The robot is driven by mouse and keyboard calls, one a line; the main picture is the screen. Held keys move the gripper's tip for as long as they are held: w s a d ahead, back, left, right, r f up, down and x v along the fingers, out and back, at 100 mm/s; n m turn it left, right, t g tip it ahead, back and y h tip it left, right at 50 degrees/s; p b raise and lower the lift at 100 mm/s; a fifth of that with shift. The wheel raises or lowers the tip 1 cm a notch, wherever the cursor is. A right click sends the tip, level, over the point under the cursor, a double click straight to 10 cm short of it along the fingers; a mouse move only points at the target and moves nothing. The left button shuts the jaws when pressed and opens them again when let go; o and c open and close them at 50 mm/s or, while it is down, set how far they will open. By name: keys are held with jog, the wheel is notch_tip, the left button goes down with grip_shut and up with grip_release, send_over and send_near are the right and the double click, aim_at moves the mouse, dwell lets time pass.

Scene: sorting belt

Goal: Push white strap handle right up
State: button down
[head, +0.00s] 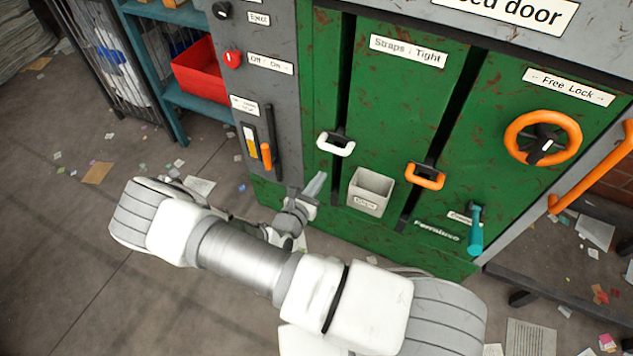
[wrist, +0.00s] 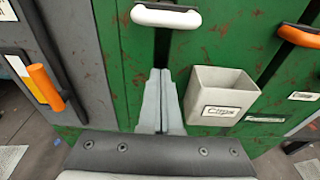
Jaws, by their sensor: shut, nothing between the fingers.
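The white strap handle (head: 335,144) sits in a dark vertical slot in the green machine front, under the "Straps: Tight" label (head: 408,51). It also shows at the top of the wrist view (wrist: 166,15). My gripper (head: 316,182) is below the handle, apart from it. In the wrist view its two fingers (wrist: 160,85) are together, pointing up toward the slot under the handle, with nothing held. An orange strap handle (head: 426,176) sits in a second slot to the right.
A grey bin (head: 370,191) labelled "Clips" is fixed right of my gripper. An orange lever (head: 266,156) is on the grey panel to the left. An orange wheel (head: 542,138) and a teal lever (head: 476,231) are further right. Paper scraps litter the floor.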

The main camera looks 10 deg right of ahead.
jog(key=b+x, duration=0.2)
jog(key=x, duration=0.4)
jog(key=shift+s+a+r, duration=0.1)
jog(key=shift+r, duration=0.85)
jog(key=shift+s+a+r, duration=0.1)
jog(key=shift+r, duration=0.9)
notch_tip(320, 180, up, 29)
jog(key=p, duration=2.4)
jog(key=shift+p, duration=0.3)
jog(key=shift+f, duration=0.2)
